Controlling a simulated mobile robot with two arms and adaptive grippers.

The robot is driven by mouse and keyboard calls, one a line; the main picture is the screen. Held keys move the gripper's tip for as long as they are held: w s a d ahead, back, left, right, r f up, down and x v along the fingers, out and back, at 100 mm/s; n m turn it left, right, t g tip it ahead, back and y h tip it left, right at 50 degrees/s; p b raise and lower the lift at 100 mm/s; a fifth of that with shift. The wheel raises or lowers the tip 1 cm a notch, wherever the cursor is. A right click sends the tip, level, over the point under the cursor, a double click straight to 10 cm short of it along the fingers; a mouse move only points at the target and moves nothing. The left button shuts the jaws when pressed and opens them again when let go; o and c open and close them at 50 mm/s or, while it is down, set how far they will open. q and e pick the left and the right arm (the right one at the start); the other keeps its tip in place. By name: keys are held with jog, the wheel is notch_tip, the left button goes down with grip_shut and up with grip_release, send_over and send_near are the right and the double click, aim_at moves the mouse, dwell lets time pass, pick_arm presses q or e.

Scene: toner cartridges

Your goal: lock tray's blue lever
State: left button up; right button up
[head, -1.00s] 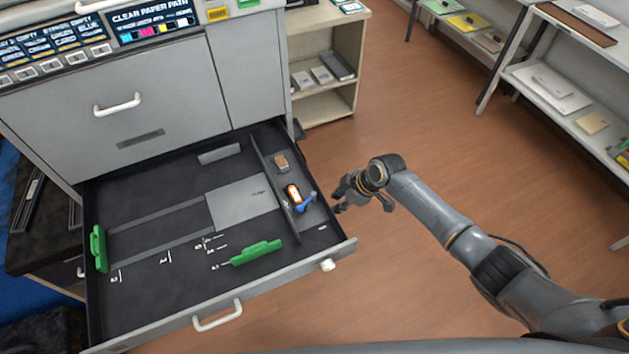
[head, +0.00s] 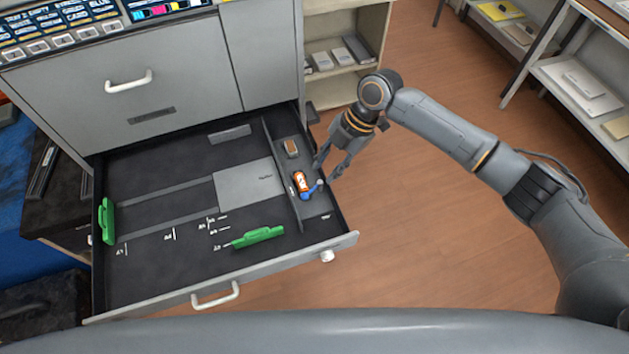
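The paper tray (head: 190,295) is pulled out of the grey machine. In its narrow right-hand compartment sits an orange part with a white label (head: 300,182), and the blue lever (head: 311,192) sticks out from it toward the lower right. My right gripper (head: 325,172) points down at the tray's right wall, just right of the lever. Its fingers are spread apart with nothing between them. I cannot tell whether a finger touches the lever. My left gripper is out of view.
Green guides stand at the tray's left (head: 107,221) and front (head: 258,237). A shelf (head: 340,55) stands behind my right arm. The floor (head: 420,220) right of the tray is clear.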

aim_at(311, 190)
jog(key=p+x, duration=0.1)
jog(key=x, duration=0.6)
jog(key=shift+a+f, duration=0.15)
jog(key=shift+f, duration=0.2)
grip_shut()
